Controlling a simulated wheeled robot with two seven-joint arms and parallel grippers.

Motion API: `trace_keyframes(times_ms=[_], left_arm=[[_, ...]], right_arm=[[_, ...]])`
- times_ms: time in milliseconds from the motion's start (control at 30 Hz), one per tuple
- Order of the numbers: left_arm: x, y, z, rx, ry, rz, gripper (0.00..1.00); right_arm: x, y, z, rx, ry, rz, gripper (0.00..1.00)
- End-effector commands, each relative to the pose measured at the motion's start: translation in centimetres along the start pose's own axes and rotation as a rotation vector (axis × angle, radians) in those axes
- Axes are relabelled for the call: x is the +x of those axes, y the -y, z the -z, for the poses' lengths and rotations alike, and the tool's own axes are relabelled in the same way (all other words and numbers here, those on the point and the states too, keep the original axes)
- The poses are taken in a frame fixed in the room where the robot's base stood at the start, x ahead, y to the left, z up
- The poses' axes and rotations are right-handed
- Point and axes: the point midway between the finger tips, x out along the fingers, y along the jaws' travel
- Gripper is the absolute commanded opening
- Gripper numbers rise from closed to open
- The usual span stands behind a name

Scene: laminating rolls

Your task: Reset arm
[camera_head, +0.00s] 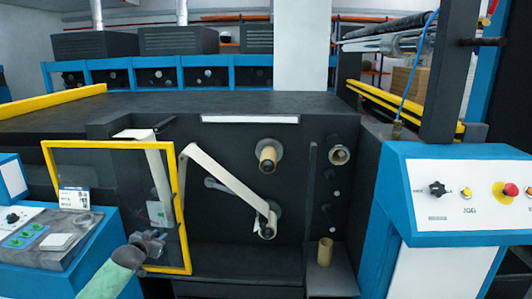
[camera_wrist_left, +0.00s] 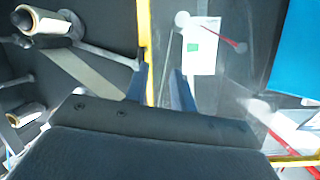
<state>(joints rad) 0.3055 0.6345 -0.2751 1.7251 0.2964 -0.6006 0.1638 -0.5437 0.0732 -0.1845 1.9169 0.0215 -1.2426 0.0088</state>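My left gripper (camera_head: 153,240) is low at the left of the head view, by the clear yellow-framed door (camera_head: 179,200) of the machine. In the left wrist view its two fingers (camera_wrist_left: 160,92) stand apart with nothing held between them. A yellow frame edge (camera_wrist_left: 149,60) runs through the gap between the fingers; I cannot tell whether either finger touches it. My right gripper is in neither view.
A roller (camera_head: 267,158) and a lower roller (camera_head: 267,225) carrying a pale web (camera_head: 222,172) are right of the door. A blue control console (camera_head: 455,175) stands at right, and a blue button panel (camera_head: 95,235) stands at left beside my arm.

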Motion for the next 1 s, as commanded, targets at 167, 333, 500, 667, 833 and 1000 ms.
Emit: trace_keyframes(times_ms=[167,333,500,667,833,1000], left_arm=[[-0.8,-0.6,-1.3,0.084,0.14,0.044,0.25],[-2.3,-4.0,-5.7,0.123,0.298,0.054,0.25],[-4.6,-8.6,-11.6,0.129,0.441,0.036,0.25],[-8.0,-14.1,-18.3,0.109,0.578,0.001,0.25],[-12.7,-20.3,-25.3,0.064,0.704,-0.047,0.25],[-17.7,-26.2,-31.4,0.007,0.794,-0.096,0.25]], right_arm=[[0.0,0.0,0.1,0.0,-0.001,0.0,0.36],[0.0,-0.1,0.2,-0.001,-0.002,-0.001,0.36],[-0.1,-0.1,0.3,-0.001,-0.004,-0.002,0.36],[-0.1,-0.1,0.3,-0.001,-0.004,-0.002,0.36],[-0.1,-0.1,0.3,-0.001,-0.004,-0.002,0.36],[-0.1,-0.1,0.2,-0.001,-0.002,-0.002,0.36]])
